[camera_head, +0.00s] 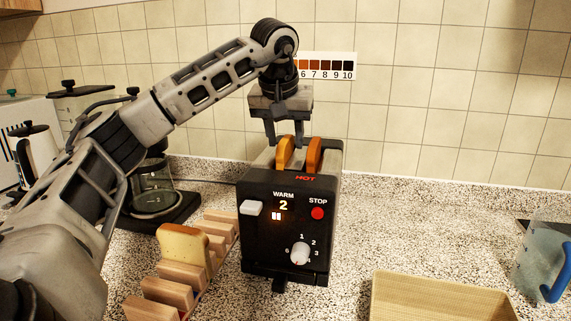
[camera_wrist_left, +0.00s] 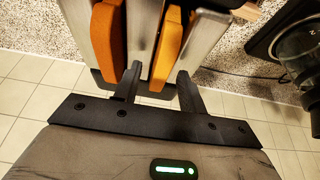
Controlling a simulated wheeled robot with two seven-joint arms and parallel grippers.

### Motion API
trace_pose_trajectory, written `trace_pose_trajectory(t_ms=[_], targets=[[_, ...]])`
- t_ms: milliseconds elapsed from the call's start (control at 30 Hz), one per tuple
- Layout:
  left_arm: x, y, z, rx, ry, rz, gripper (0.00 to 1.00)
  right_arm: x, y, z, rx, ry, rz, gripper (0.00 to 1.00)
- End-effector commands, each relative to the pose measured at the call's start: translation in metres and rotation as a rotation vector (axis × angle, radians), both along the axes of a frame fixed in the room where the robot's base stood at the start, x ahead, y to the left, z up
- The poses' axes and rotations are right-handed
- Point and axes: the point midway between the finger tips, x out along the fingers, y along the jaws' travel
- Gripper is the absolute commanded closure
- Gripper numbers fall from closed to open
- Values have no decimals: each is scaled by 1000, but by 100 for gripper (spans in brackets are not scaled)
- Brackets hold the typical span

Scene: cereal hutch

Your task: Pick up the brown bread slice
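A black toaster (camera_head: 262,225) stands on the counter with two toasted slices upright in its slots. The left slice (camera_head: 285,152) is golden orange; the right slice (camera_head: 315,155) looks a darker orange-brown. My left gripper (camera_head: 285,142) points down over the toaster, open, with its fingers on either side of the left slice's top. In the left wrist view this slice (camera_wrist_left: 168,45) lies between the spread fingers (camera_wrist_left: 158,86), with visible gaps. The other slice (camera_wrist_left: 107,42) is outside them. My right gripper is not in view.
A wooden rack (camera_head: 172,292) with a pale bread slice (camera_head: 184,246) stands left of the toaster. A woven basket (camera_head: 440,300) is at the front right, a blue-handled jug (camera_head: 540,262) at the right edge. A coffee maker (camera_head: 155,195) stands behind my arm. A numbered browning chart is on the wall.

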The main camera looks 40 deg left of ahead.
Motion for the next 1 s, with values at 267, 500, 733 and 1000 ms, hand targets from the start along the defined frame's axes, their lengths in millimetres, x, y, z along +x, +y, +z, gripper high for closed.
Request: trace_pose_trajectory(t_ms=[267,500,733,1000], targets=[[0,0,0,0,0,0,100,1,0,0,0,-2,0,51],[0,-1,4,0,-1,0,100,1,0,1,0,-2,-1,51],[1,-1,44,-1,-4,0,100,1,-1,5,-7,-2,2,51],[1,-1,91,-1,-2,-1,100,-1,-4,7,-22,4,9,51]])
